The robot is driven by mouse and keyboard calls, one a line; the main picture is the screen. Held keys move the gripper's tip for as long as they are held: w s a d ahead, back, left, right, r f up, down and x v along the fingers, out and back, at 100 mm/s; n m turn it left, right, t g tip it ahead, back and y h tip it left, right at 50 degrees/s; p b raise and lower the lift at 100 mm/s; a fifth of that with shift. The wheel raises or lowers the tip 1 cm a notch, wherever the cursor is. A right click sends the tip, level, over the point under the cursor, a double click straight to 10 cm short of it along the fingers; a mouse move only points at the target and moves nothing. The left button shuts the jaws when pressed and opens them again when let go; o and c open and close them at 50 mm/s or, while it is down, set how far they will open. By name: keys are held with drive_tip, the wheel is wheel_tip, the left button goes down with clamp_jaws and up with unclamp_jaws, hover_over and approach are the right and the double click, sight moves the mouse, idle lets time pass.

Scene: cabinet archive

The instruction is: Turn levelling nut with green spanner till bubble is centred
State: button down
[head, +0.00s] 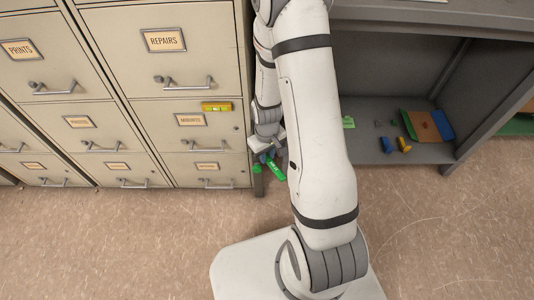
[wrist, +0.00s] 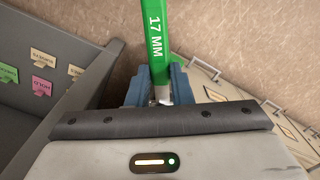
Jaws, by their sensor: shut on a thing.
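My gripper (wrist: 161,84) is shut on the green spanner (wrist: 150,38), which is marked "17 MM" and reaches out beyond the blue fingers. In the head view the green spanner (head: 277,171) hangs low beside the cabinet's right side, and my arm partly covers the gripper (head: 268,156). A yellow spirit level (head: 217,107) is on the cabinet front above the "MOUNTS" label; its bubble is too small to read. I cannot make out the levelling nut. A small green patch (head: 257,169) shows by the cabinet's lower right edge; I cannot tell what it is.
Beige filing cabinets (head: 150,85) with protruding handles stand at the left. A grey open shelf unit (head: 455,120) at the right holds a brown, green and blue board (head: 423,126) and small blue and yellow pieces. The speckled floor (head: 130,245) in front is clear.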

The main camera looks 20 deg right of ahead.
sight(275, 168)
drive_tip(key=shift+s+d, duration=0.3)
drive_tip(key=shift+s, duration=0.75)
drive_tip(key=shift+s+d, duration=0.25)
drive_tip(key=shift+s, duration=0.8)
